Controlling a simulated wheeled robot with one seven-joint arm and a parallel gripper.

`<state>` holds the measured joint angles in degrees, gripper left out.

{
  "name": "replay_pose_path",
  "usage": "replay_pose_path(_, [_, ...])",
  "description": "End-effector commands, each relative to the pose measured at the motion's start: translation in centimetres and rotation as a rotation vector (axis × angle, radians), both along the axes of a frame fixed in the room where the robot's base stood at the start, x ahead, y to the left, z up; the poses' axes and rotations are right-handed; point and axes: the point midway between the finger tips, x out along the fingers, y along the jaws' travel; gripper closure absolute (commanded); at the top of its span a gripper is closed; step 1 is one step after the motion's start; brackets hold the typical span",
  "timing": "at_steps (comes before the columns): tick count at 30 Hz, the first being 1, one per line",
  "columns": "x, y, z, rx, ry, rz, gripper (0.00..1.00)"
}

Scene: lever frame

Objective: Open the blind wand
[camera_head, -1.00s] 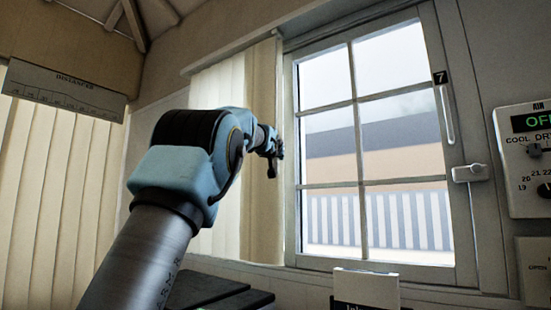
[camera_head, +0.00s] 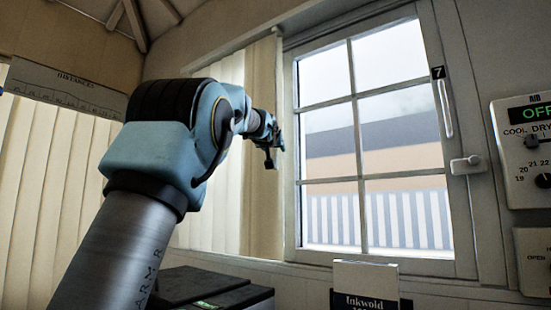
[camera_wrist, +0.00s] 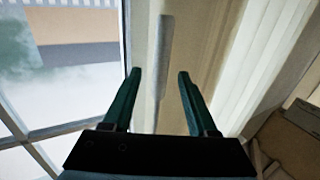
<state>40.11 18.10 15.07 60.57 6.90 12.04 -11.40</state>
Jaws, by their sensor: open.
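The blind wand (camera_wrist: 164,55) looks like a slim grey bar in the wrist view, upright in front of the cream blind slats. A thin line runs on from its lower end in the picture. My gripper (camera_wrist: 159,72) is open, with its two dark green fingers either side of the wand in that view. No contact shows, and I cannot tell how deep the wand lies between the fingers. In the head view my gripper (camera_head: 274,150) is at the blind's right edge, beside the window. The wand cannot be made out there. The cream blind (camera_head: 262,205) hangs left of the window.
The window (camera_head: 372,150) has a white handle (camera_head: 467,165) at its right. A control panel (camera_head: 522,150) reading OFF is on the right wall. A small sign (camera_head: 365,278) stands below the window. A dark box (camera_head: 205,290) sits low beside my arm.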

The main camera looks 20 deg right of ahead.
Motion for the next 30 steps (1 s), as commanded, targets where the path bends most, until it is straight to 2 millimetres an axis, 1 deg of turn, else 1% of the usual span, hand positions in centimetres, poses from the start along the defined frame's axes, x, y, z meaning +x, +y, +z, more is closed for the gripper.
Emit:
replay_pose_path(1, [-1.1, 0.5, -0.5, -0.003, -0.002, -0.002, 0.42])
replay_pose_path(3, [-2.4, 1.0, -0.5, -0.001, -0.002, -0.002, 0.42])
replay_pose_path(6, [-3.8, 1.7, -0.5, -0.001, -0.001, -0.002, 0.42])
replay_pose_path(10, [-5.1, 2.2, -0.3, 0.000, 0.000, -0.001, 0.42])
replay_pose_path(15, [-5.6, 2.6, -0.1, 0.001, 0.001, 0.001, 0.42])
replay_pose_path(30, [-5.6, 2.6, 0.0, 0.000, 0.001, 0.001, 0.42])
